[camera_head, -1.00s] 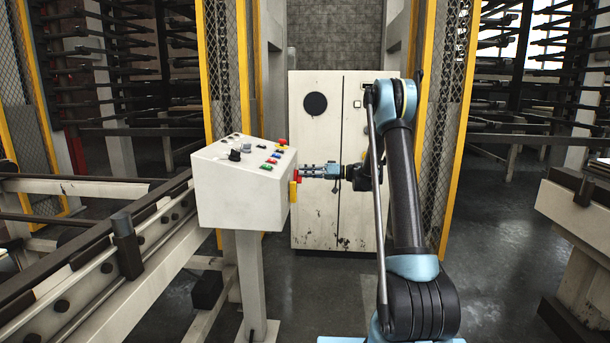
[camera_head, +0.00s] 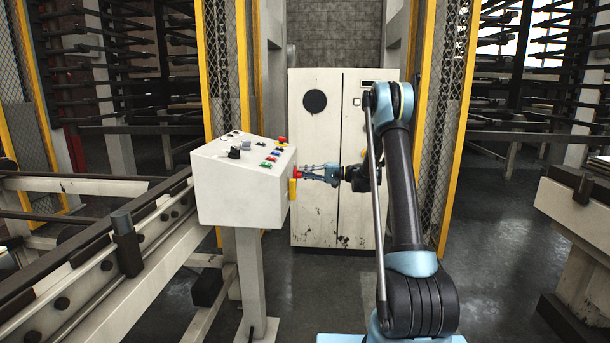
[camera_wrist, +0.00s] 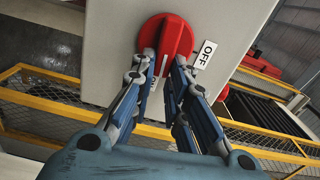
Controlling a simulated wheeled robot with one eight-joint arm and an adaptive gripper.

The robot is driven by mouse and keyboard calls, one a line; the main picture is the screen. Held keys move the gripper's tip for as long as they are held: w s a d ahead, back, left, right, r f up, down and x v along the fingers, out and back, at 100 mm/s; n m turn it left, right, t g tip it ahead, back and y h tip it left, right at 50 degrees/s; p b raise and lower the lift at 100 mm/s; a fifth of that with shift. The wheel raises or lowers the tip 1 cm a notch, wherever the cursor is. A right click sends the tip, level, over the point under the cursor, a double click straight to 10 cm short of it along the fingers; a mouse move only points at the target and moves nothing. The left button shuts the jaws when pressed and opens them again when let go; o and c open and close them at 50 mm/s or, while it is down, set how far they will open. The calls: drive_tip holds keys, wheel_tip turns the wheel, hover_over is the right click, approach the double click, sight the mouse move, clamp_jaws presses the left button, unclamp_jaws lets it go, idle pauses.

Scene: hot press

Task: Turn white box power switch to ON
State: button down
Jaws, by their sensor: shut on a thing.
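The white box (camera_head: 240,190) stands on a post left of centre in the head view. Its red rotary power switch (camera_head: 298,174) is on the right side face. In the wrist view the red switch (camera_wrist: 166,36) is large, with an OFF label (camera_wrist: 206,53) to its right. A second label (camera_wrist: 155,84) below it is mostly hidden by a finger, so I cannot read it fully. My gripper (camera_wrist: 166,62) has one finger on each side of the switch's grip bar and is shut on it. The gripper (camera_head: 306,174) reaches the box from the right.
Coloured buttons (camera_head: 270,160) and a black knob (camera_head: 234,153) are on the box's top. A yellow part (camera_head: 293,189) is just below the switch. A white cabinet (camera_head: 318,130) stands behind. A steel rail frame (camera_head: 110,265) runs at left. Floor right of the box post is clear.

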drive_tip(key=shift+w+d+f+m, duration=0.1)
drive_tip(key=shift+f+m, duration=0.1)
drive_tip(key=shift+m, duration=0.4)
drive_tip(key=c, duration=1.6)
unclamp_jaws()
drive_tip(key=shift+f, duration=0.15)
drive_tip(key=shift+o, duration=0.2)
drive_tip(key=d, duration=1.2)
drive_tip(key=shift+s, duration=0.2)
